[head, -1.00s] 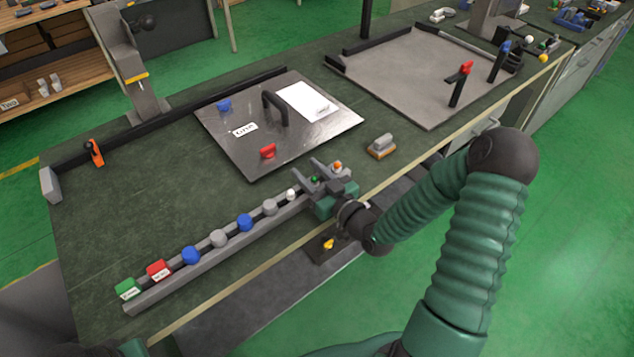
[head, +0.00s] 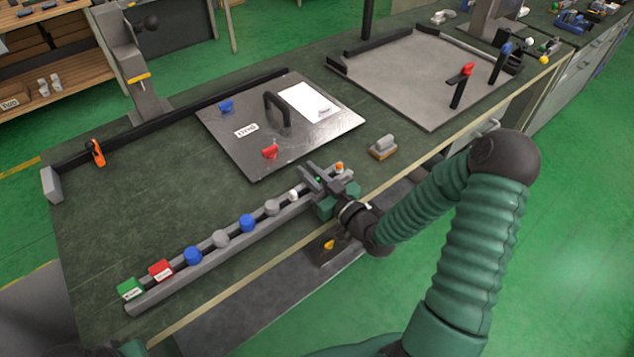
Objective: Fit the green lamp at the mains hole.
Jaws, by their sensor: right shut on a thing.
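A small green lamp (head: 318,179) shows between the fingers of my right gripper (head: 319,178), at the right part of a long grey rail on the bench. The gripper is shut on it; whether the lamp is still seated in the rail I cannot tell. A metal panel (head: 215,133) with a black handle lies flat behind the rail. It carries a blue piece, a red piece, a white label and a white sheet. I cannot make out the mains hole on it.
The grey rail (head: 172,287) holds a green block (head: 130,289), a red block (head: 161,270), several blue and grey knobs, a white lamp (head: 293,195) and an orange one (head: 339,167). A brush-like block (head: 382,147) stands right of the panel.

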